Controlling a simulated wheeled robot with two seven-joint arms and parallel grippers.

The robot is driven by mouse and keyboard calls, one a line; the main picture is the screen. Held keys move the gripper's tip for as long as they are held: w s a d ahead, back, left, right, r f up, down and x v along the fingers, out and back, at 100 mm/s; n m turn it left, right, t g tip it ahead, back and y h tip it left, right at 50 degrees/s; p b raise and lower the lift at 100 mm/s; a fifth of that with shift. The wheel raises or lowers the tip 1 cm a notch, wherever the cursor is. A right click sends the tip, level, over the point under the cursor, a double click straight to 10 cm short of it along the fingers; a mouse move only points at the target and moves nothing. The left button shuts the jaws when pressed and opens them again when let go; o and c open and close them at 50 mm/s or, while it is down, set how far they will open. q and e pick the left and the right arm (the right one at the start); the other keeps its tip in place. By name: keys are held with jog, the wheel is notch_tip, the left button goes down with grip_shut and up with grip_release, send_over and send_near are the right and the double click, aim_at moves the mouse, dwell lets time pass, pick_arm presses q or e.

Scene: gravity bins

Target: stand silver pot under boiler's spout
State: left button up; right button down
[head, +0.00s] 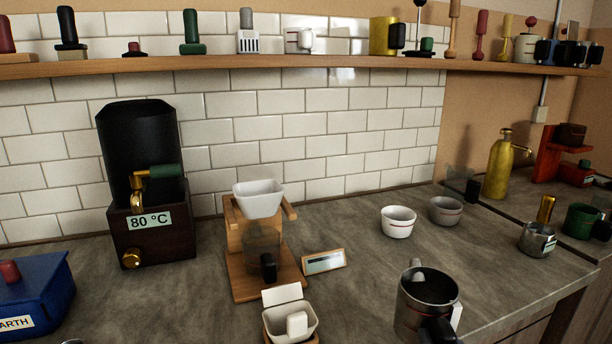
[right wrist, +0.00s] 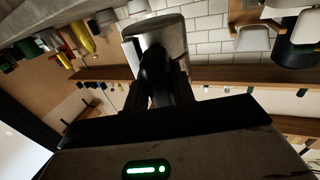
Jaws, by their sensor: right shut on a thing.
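The silver pot (head: 426,292) is at the lower right of the head view, its open top facing up and its black handle toward me. In the right wrist view the pot (right wrist: 160,38) sits just beyond the jaws. My right gripper (right wrist: 160,88) is shut on its black handle; in the head view the jaws are a dark shape (head: 440,331) at the bottom edge. I cannot tell how high the pot is above the counter. The boiler (head: 140,140) stands at the left, a black tank on a dark wooden base marked 80 °C. Its brass spout (head: 137,198) has a green handle. My left gripper is out of view.
A wooden dripper stand (head: 240,282) with a white dripper (head: 258,197) stands between boiler and pot. A small display (head: 324,262), a white container (head: 290,322) and two bowls (head: 398,222) are nearby. A blue box (head: 30,297) is front left.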

jog(key=s+f, duration=0.2)
jog(key=shift+s+f, duration=0.25)
jog(key=shift+s, duration=0.1)
jog(key=shift+n+y, duration=0.6)
jog(key=shift+y, duration=0.2)
jog(key=r, duration=0.1)
jog(key=w+d+r, duration=0.1)
jog(key=r, duration=0.1)
jog(key=w+r, duration=0.1)
jog(key=shift+w+d+r, duration=0.25)
jog(key=shift+d+r, duration=0.05)
jog(key=shift+d, duration=0.05)
jog(key=r+y, duration=0.1)
jog(key=r, duration=0.1)
jog(key=r+n+y, duration=0.1)
jog(key=r, duration=0.1)
jog(key=w+a+r+n+y, duration=0.1)
jog(key=r+y, duration=0.1)
jog(key=shift+g, duration=0.4)
jog(key=shift+s+a+r+n+y, duration=0.1)
jog(key=shift+r+n+y, duration=0.2)
jog(key=shift+r+n, duration=0.1)
jog(key=shift+f, duration=0.1)
